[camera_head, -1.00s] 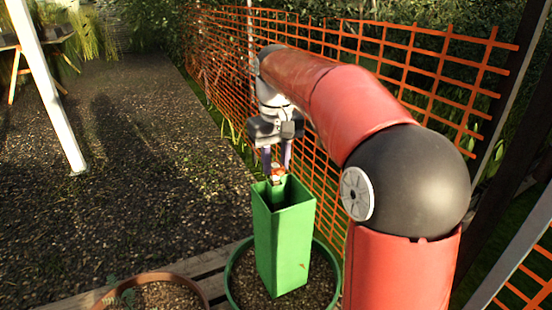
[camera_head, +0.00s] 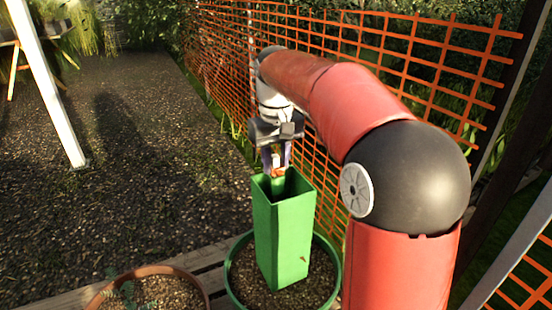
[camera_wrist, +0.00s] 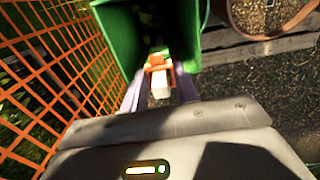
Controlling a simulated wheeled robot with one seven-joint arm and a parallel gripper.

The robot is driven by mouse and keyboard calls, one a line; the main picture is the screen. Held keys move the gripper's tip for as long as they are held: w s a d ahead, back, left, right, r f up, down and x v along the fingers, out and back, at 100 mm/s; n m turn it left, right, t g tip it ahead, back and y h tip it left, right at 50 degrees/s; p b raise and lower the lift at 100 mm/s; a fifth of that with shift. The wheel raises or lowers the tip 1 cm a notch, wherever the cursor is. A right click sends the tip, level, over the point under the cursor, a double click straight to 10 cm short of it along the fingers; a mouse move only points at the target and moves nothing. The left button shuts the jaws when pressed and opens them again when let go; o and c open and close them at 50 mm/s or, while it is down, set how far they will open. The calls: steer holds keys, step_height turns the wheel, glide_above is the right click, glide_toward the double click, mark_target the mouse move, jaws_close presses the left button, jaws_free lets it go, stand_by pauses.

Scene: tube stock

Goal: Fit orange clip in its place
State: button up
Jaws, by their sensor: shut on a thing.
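The orange clip (camera_head: 278,172) is between the fingertips of my gripper (camera_head: 277,164), which is shut on it. In the wrist view the clip (camera_wrist: 157,62) shows as orange with a whitish part facing the camera, between my fingers (camera_wrist: 158,88). The tall square green tube (camera_head: 283,235) stands upright in a round pot. My gripper points down at the tube's open top, at its far side. The clip is at about the height of the rim; I cannot tell whether it touches the wall. The tube's inside is dark.
The round green pot (camera_head: 233,282) holds gravel. A brown pot (camera_head: 160,270) with gravel and a small plant stands to its left. Orange mesh fence (camera_head: 400,50) runs close behind and right of my arm. Open gravel ground (camera_head: 150,170) lies to the left.

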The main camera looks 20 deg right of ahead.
steer(key=shift+f, duration=0.35)
steer(key=o, duration=1)
step_height(320, 180, up, 8)
steer(key=shift+f+p, duration=0.1)
steer(key=shift+p, duration=0.75)
